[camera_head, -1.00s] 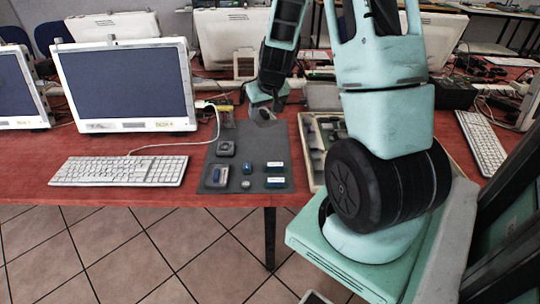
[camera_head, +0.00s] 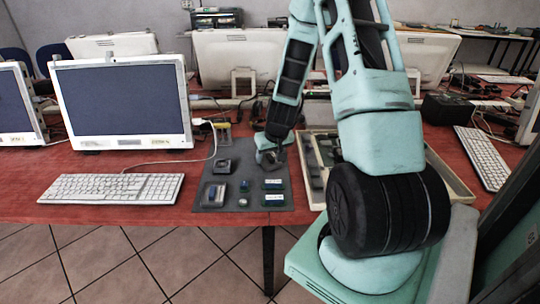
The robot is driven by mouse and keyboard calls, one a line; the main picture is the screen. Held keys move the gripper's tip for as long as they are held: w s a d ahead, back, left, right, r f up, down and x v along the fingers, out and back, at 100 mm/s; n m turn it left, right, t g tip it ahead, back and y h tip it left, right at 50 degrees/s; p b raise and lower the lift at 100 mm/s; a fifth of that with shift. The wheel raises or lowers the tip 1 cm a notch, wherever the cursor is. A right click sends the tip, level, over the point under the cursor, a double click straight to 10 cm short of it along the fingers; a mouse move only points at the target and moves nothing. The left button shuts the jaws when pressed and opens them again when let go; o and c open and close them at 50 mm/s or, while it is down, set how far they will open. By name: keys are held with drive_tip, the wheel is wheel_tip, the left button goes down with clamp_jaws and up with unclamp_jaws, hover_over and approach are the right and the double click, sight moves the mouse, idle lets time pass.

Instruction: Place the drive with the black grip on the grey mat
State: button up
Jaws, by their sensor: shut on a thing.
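The grey mat (camera_head: 227,205) lies on the red desk, with several small parts on it. My gripper (camera_head: 270,160) points down over the mat's far right part, low and close to its surface. It is shut on a small dark thing (camera_head: 268,163), mostly hidden by the fingers. I cannot tell its details, its grip colour or whether it touches the mat. A dark square part (camera_head: 221,166) lies at the mat's far left, left of my gripper. A grey part with blue (camera_head: 213,194) lies at the near left.
Two green-edged parts (camera_head: 273,184) lie at the mat's right, with a small blue part (camera_head: 244,186) and a round grey piece (camera_head: 243,202) beside them. A beige tray (camera_head: 458,188) stands right of the mat. A keyboard (camera_head: 112,188) and monitor (camera_head: 122,97) are left.

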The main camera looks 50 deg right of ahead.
drive_tip(key=shift+f, duration=0.2)
drive_tip(key=o, duration=1)
drive_tip(key=shift+r, duration=0.1)
drive_tip(key=shift+o, duration=0.2)
drive_tip(key=shift+r, duration=0.1)
